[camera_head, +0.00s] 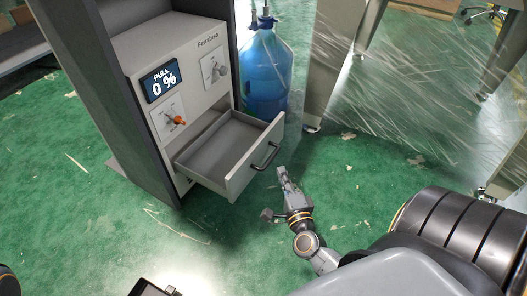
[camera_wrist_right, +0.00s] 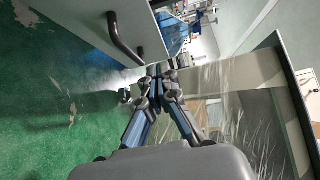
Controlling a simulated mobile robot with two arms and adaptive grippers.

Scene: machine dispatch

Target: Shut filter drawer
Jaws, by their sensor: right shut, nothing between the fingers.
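The filter drawer (camera_head: 222,146) is pulled out of the grey machine cabinet (camera_head: 180,60) and looks empty. Its front panel (camera_head: 250,165) carries a dark bar handle (camera_head: 267,155). In the right wrist view the drawer front (camera_wrist_right: 80,20) and its handle (camera_wrist_right: 125,38) show at the upper left. My right gripper (camera_head: 282,172) is shut and empty, just right of and below the drawer front in the head view, apart from the handle. It also shows in the right wrist view (camera_wrist_right: 158,70), fingertips together. My left gripper is not clearly in view.
A blue water bottle (camera_head: 268,70) stands right of the cabinet, behind the drawer. A display (camera_head: 161,83) reads "PULL 0 %", above an orange knob (camera_head: 178,120). A scratched clear panel (camera_head: 410,80) stands at the right. Green floor in front is mostly clear.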

